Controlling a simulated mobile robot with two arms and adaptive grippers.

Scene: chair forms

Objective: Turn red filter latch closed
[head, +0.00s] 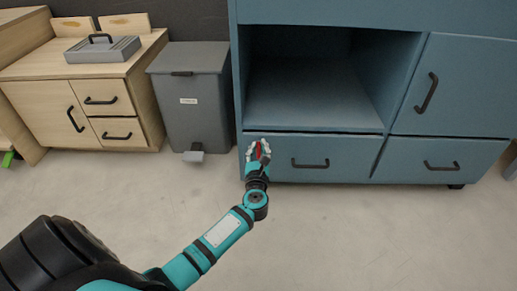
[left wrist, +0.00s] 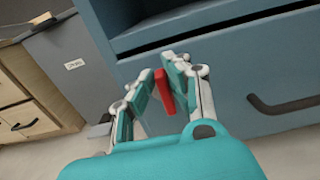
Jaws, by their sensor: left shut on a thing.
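The red filter latch (head: 263,151) is a small red bar at the front of the blue cabinet, near the left end of its lower left drawer. It also shows in the left wrist view (left wrist: 164,92), upright and slightly tilted, between the finger pads. My left gripper (head: 258,148) reaches it from the front and is shut on it. In the left wrist view, its teal and white fingers (left wrist: 160,85) stand on both sides of the latch. The fingers partly hide the latch and its mount. My right gripper is not in view.
The blue cabinet (head: 460,85) has an empty open compartment above the drawer and a black drawer handle (head: 310,163) to the right. A grey pedal bin (head: 190,115) stands at left, beside a wooden cabinet (head: 60,105). The floor in front is clear.

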